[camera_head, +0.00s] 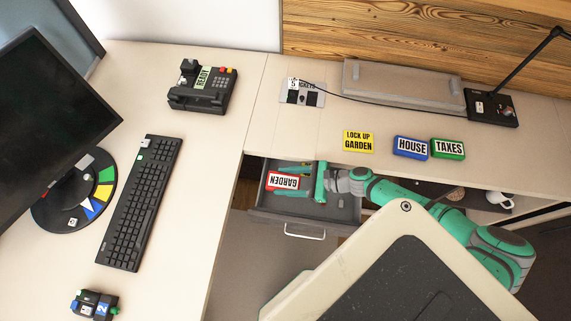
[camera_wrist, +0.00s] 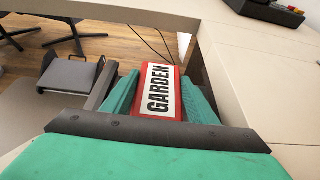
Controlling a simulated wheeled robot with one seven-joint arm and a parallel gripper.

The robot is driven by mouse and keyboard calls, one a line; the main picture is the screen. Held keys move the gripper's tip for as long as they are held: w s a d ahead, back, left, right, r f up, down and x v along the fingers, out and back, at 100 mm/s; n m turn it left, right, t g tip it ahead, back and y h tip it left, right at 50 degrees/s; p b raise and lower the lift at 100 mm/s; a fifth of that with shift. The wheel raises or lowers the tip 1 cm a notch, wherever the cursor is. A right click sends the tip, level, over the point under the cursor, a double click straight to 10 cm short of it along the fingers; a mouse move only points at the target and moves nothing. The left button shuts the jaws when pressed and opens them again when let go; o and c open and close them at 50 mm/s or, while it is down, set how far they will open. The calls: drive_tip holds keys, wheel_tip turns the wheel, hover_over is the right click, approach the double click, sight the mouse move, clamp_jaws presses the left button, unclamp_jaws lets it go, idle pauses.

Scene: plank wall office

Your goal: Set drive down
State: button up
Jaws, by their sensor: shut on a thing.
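The drive is a red block with a white label reading GARDEN (camera_head: 283,181). It also shows in the wrist view (camera_wrist: 159,92), between the two green fingers. My gripper (camera_head: 292,180) is shut on it, with a finger along each side. In the head view the drive and fingers appear over the left part of an open grey drawer (camera_head: 345,210). I cannot tell whether the drive touches the drawer floor.
On the desk above the drawer lie a yellow LOCK UP GARDEN block (camera_head: 358,141), a blue HOUSE block (camera_head: 410,147) and a green TAXES block (camera_head: 448,149). A black phone (camera_head: 203,87) and keyboard (camera_head: 143,201) are at left. A white mug (camera_head: 499,200) is at right.

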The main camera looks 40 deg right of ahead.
sight(285, 197)
wheel_tip(285, 197, down, 15)
idle(0.5)
drive_tip(key=o, duration=1.2)
drive_tip(key=shift+f, duration=0.1)
drive_tip(key=v, duration=0.7)
drive_tip(key=shift+s+d+r, duration=0.15)
drive_tip(key=shift+r, duration=0.1)
